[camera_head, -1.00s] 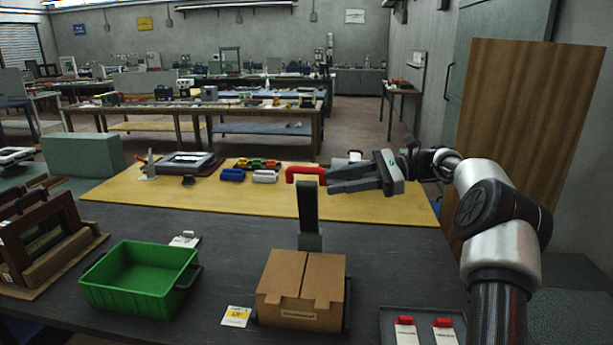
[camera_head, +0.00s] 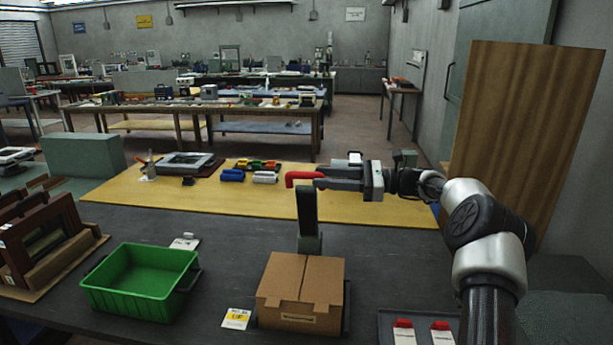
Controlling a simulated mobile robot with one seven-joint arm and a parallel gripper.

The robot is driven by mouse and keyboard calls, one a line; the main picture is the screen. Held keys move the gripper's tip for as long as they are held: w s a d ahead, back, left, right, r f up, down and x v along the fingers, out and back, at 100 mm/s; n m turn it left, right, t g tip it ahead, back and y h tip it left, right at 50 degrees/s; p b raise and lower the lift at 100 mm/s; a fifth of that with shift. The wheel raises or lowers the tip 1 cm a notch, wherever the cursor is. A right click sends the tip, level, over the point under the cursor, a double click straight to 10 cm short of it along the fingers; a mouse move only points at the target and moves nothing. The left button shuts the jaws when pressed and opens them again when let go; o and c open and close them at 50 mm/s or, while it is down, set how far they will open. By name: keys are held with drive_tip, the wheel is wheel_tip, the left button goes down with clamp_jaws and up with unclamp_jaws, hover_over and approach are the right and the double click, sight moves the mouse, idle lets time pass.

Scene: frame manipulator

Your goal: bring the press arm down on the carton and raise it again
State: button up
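The press arm (camera_head: 307,208) is a dark upright bar behind the carton, on a grey foot. A red handle (camera_head: 298,177) sticks out at its top. The closed brown carton (camera_head: 300,282) stands in front of it on the dark bench. My gripper (camera_head: 320,179) reaches in from the right, level with the red handle. Its fingertips overlap the handle's right end in the picture. I cannot tell whether the fingers touch it, or how wide they are apart.
A green bin (camera_head: 140,282) stands left of the carton, and a yellow-and-white label (camera_head: 236,319) lies beside it. A tray with red-topped items (camera_head: 403,332) is at the front right. Wooden frames (camera_head: 45,240) stand at the left. A yellow mat (camera_head: 215,193) lies behind.

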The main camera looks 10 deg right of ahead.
sight(292, 175)
drive_tip(key=x, duration=0.5)
drive_tip(key=shift+w+a, duration=0.1)
drive_tip(key=shift+a, duration=0.05)
clamp_jaws()
